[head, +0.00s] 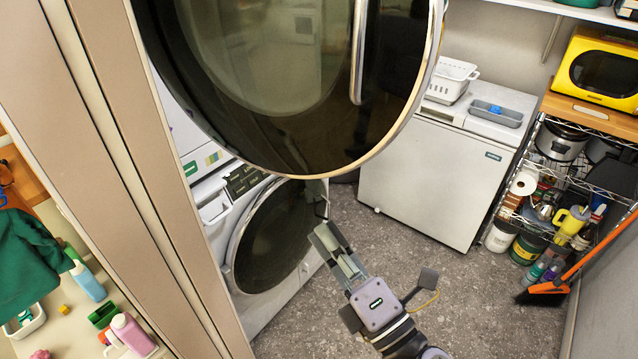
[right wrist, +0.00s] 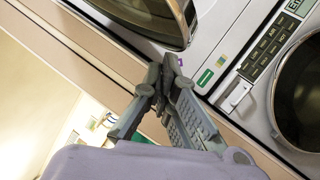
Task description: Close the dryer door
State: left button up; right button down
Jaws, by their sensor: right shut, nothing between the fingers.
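The dryer door (head: 300,150) is a large round dark-glass door with a pale rim. It stands open, swung out toward me, across the upper middle of the head view. My right gripper (head: 325,236) is below the door's lower edge in the head view, apart from it in the picture, with its fingers together and empty. In the right wrist view the closed fingertips (right wrist: 162,74) point toward the white machine front. A round dark part with a silver rim (right wrist: 165,15) shows beyond them; I cannot tell whether it is the door or the dryer's opening. My left gripper is out of view.
The washer (head: 270,240), with its round door shut, is below the dryer. A tan panel (head: 150,180) borders the machines on the left. A white chest (head: 435,180) and a wire rack (head: 590,160) stand at the right.

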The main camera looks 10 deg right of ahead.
jog(key=w+r+p, duration=0.3)
jog(key=w+p, duration=0.1)
jog(key=w, duration=0.3)
jog(key=shift+w+d, duration=0.15)
jog(key=shift+d, duration=0.05)
